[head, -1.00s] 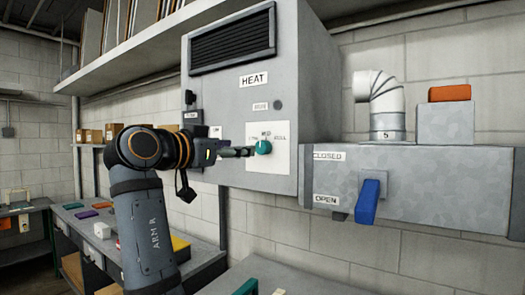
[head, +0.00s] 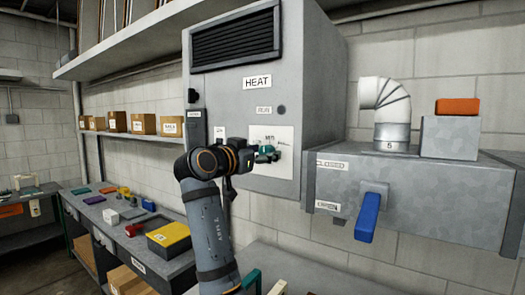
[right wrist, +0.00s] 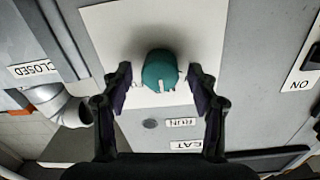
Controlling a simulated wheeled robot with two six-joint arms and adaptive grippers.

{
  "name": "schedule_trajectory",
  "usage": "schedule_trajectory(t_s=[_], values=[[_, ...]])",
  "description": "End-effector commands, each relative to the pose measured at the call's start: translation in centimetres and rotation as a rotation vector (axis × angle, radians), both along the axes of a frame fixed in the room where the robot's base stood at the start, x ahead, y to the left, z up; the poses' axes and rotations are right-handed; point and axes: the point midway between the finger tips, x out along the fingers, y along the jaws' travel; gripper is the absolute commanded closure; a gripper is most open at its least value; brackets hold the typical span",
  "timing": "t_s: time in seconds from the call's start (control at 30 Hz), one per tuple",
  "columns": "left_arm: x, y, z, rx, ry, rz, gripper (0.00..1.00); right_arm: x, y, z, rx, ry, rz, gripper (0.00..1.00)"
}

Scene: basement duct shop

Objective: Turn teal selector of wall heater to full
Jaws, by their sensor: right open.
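The wall heater (head: 236,90) is a grey cabinet labelled HEAT. Its teal selector (right wrist: 160,70) is a round knob with a pale pointer mark on a white plate (right wrist: 120,35). In the right wrist view the knob sits between the two fingers of my right gripper (right wrist: 160,92). The fingers are open, with a gap on each side of the knob. In the head view my right gripper (head: 266,155) is at the plate and hides most of the knob and some of its labels. My left gripper is not in view.
A grey duct box (head: 400,190) with a blue lever (head: 367,217) juts out to the right of the heater. A white elbow pipe (head: 388,110) and an orange block (head: 457,106) are above it. A cluttered workbench (head: 130,222) stands on the left.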

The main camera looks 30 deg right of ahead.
Motion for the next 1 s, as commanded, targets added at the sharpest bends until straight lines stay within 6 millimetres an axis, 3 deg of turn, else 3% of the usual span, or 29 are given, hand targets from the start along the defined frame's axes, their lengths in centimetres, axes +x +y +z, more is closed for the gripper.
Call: schedule_trajectory(t_s=[0.07,0.47,0.77,1.0], values=[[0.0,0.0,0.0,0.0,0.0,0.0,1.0,0.0,0.0,0.0,0.0,0.0,0.0,0.42],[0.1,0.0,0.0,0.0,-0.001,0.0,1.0,0.0,0.0,0.0,0.0,0.0,0.0,0.95],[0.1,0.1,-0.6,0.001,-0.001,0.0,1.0,0.0,0.0,-0.1,0.016,-0.04,0.001,0.95],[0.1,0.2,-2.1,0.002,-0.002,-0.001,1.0,-0.1,0.0,-0.2,0.072,-0.178,0.001,0.95]])
